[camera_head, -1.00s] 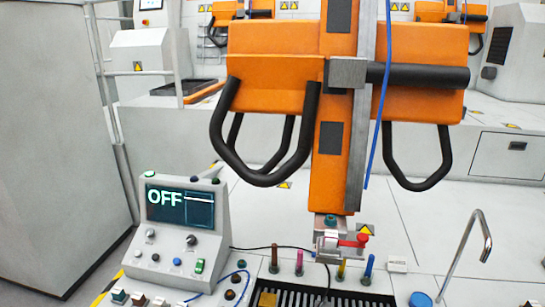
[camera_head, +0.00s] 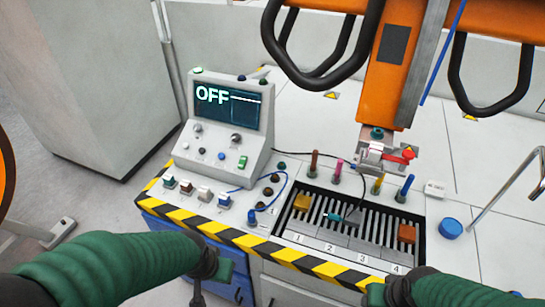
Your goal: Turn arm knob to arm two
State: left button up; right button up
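The grey control console (camera_head: 257,163) stands at the back left of the workbench, its screen (camera_head: 232,106) reading OFF. My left gripper (camera_head: 208,272) is at the bench's front edge, below and apart from the console. My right gripper (camera_head: 392,293) is at the bottom edge, right of centre and partly cut off. Neither gripper's finger opening shows clearly.
Switches (camera_head: 196,191) line the bench front left, behind yellow-black edge striping (camera_head: 290,254). A slotted tray (camera_head: 345,246) with numbered lanes lies to the right. Several coloured pegs stand behind it. An orange gantry column (camera_head: 393,80) with black handles hangs over the back. A blue cap (camera_head: 450,228) is right.

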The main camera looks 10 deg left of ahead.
aim_at(196, 127)
jog(key=i+j+z, duration=0.1)
jog(key=j, duration=0.35)
jog(key=i+j+z, duration=0.15)
jog(key=j, duration=0.25)
jog(key=i+j+z, duration=0.1)
jog(key=j, duration=0.35)
jog(key=i+j+z, duration=0.15)
jog(key=j, duration=0.35)
jog(key=k+l, duration=0.05)
